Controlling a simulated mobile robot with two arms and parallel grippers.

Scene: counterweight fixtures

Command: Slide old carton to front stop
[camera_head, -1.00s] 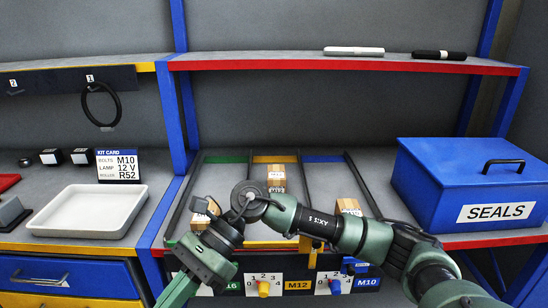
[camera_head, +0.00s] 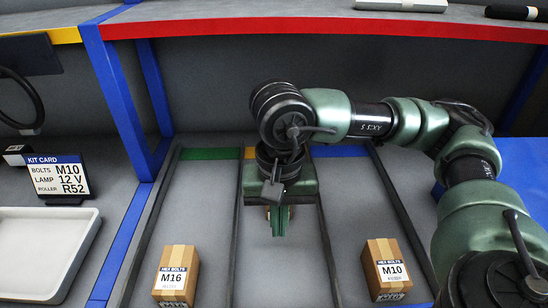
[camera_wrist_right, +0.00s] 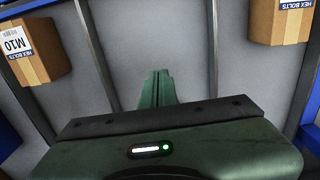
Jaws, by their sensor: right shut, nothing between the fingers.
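My right gripper (camera_head: 279,222) points down in the middle lane (camera_head: 277,282), its fingers shut with nothing between them. They also show together in the right wrist view (camera_wrist_right: 156,88). The lane's visible front part is bare. An M16 carton (camera_head: 177,277) stands in the left lane and an M10 carton (camera_head: 388,270) in the right lane. The front stop is out of view. My left gripper is not in view.
Dark rails (camera_head: 327,250) divide the lanes. A red-edged shelf (camera_head: 320,25) runs above. A white tray (camera_head: 45,250) and a kit card (camera_head: 58,177) stand at left.

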